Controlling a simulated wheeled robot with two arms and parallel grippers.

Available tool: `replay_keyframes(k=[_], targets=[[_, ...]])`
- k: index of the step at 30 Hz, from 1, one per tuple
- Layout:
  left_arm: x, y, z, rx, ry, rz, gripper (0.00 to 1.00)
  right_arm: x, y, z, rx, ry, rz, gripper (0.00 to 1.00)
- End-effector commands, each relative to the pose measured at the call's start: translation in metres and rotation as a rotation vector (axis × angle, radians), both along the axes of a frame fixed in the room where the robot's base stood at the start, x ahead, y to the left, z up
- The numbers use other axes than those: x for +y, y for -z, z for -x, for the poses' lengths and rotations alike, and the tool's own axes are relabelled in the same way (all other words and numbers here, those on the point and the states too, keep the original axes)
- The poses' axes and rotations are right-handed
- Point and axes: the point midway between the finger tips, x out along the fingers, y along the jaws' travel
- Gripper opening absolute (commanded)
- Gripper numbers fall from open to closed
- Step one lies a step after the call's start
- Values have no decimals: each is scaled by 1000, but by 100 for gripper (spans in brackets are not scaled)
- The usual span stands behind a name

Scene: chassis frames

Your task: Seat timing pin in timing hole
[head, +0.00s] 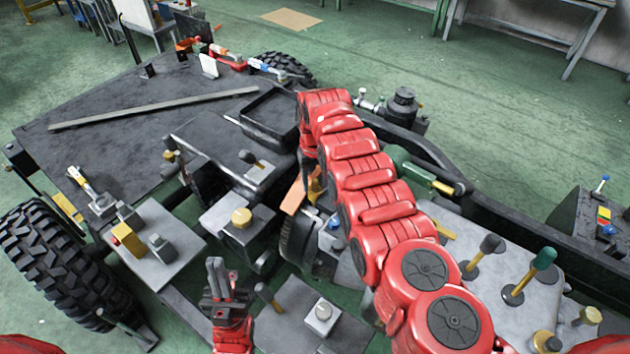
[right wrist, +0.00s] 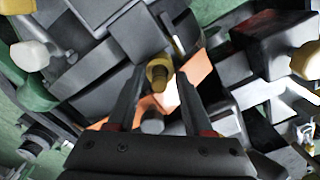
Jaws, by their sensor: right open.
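A brass-coloured knobbed pin (right wrist: 158,76), which looks like the timing pin, stands between the fingertips of my right gripper (right wrist: 161,82) in the right wrist view. The two fingers are apart, with a gap on each side of it. An orange plate (right wrist: 196,72) lies beside and behind the pin. In the head view a yellow-brass part (head: 314,184) shows beside the orange plate (head: 294,196), just under my right wrist. The right fingers are hidden there by my arm. I cannot make out the timing hole. My left gripper (head: 222,278) points up near the front, with nothing visibly held; its finger gap is unclear.
The black chassis deck (head: 110,120) carries a long grey bar (head: 150,108). A grey plate with blocks (head: 158,262) lies left of my left gripper. Levers (head: 530,275) stand at the right.

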Motion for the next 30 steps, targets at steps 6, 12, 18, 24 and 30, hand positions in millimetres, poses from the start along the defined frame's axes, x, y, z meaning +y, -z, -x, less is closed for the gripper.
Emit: replay_keyframes(k=[6, 12, 18, 24, 30], targets=[[0, -6, 0, 0, 0, 0, 0, 0, -8, -1, -2, 0, -1, 51], [0, -15, 0, 0, 0, 0, 0, 1, -31, -1, -6, 0, -2, 51], [0, 6, 0, 0, 0, 0, 0, 0, -72, -2, -6, 0, -2, 51], [0, 13, 0, 0, 0, 0, 0, 0, -109, -1, -1, 1, -1, 51], [0, 16, 0, 0, 0, 0, 0, 0, -122, 0, -1, 1, 0, 51]])
